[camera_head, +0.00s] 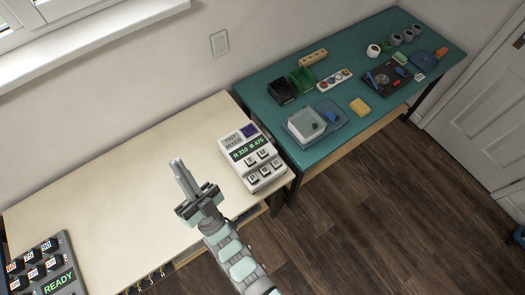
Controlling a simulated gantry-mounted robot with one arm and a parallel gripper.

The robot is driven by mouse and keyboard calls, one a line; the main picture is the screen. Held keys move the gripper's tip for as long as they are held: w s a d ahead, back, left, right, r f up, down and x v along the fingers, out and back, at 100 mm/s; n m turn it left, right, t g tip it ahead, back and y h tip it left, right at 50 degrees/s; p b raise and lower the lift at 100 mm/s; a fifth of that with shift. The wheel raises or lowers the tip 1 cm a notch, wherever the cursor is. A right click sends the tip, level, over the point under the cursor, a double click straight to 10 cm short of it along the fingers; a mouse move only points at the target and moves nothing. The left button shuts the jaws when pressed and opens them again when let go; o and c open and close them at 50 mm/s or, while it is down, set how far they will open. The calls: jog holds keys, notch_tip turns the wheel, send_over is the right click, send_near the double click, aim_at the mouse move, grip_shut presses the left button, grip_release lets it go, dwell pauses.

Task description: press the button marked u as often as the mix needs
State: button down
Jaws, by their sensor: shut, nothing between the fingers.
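The mixer (233,141) is a pale box on the right end of the cream table, with a label that seems to read "TINT MIXER". Its green display (245,149) appears to read "R 310 B 475". Several dark-lettered keys sit below the display. Their letters are small, and I cannot tell for sure which key is marked u. My gripper (179,168) is over the cream table, left of the mixer and apart from it. Its fingers are shut and empty, pointing to the upper left of the picture.
A dark keypad (43,270) with a "READY" display stands at the table's lower left. The cream table (120,165) is otherwise clear.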

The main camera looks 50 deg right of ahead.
jog(key=w+d+f+m+g, duration=0.3)
jog(key=d+f+m+g, duration=0.15)
jog(key=d, duration=0.35)
jog(key=w+d+f+m+g+h+p, duration=0.1)
jog(key=w+d+f+m+g, duration=0.3)
jog(key=d, duration=0.4)
jog(key=w+d+f+m+g, duration=0.25)
jog(key=d+f, duration=0.25)
jog(key=d, duration=0.3)
jog(key=m+g+y+p, duration=0.2)
jog(key=m+g+y, duration=0.5)
jog(key=m+y, duration=0.2)
send_over(264, 154)
notch_tip(264, 154, down, 11)
jog(key=shift+d, duration=0.15)
notch_tip(264, 154, down, 7)
jog(key=b, duration=0.8)
jog(key=shift+r, duration=0.15)
jog(key=shift+f, duration=1)
jog(key=shift+f, duration=0.2)
